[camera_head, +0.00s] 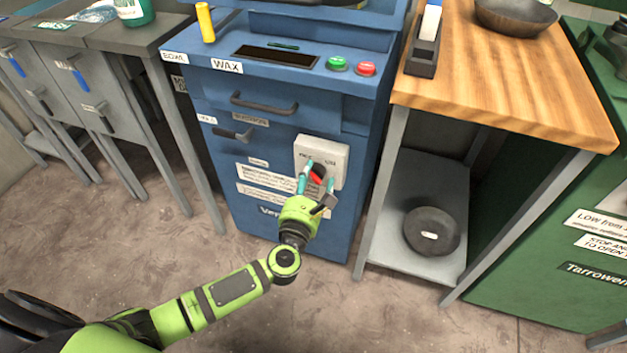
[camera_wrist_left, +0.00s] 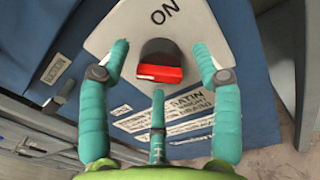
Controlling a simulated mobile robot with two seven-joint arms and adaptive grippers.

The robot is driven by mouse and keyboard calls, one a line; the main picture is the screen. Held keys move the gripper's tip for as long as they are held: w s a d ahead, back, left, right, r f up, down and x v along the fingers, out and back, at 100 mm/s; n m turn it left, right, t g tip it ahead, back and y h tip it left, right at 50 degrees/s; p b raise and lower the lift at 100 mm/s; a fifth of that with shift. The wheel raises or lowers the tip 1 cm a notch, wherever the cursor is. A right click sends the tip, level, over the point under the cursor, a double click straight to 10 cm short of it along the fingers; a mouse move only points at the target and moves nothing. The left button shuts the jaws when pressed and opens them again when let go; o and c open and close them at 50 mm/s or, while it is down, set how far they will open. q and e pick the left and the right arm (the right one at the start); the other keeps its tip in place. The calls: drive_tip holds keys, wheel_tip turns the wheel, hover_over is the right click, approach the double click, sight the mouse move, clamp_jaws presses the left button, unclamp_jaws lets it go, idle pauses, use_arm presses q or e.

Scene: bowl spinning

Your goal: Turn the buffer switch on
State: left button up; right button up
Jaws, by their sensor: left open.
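The buffer switch (camera_head: 319,174) is a black and red knob on a pale square plate (camera_head: 333,150) on the front of the blue machine. In the left wrist view the switch (camera_wrist_left: 160,62) sits in the upper middle, its red face toward me, with the word ON on the plate (camera_wrist_left: 115,25) above it. My left gripper (camera_head: 316,178) is at the plate in the head view. In the left wrist view its teal fingers (camera_wrist_left: 164,62) are spread, one on each side of the switch, with gaps between. My right gripper is in neither view.
The blue machine (camera_head: 275,150) has green (camera_head: 337,64) and red (camera_head: 367,69) buttons on top and handles (camera_head: 263,103) on its front. A wood-topped table (camera_head: 500,90) stands to the right, with a dark pan (camera_head: 432,231) on its lower shelf. Grey benches (camera_head: 110,60) stand to the left.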

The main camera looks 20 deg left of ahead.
use_arm(q)
drive_tip(key=c, duration=1.1)
drive_tip(key=shift+c, duration=0.2)
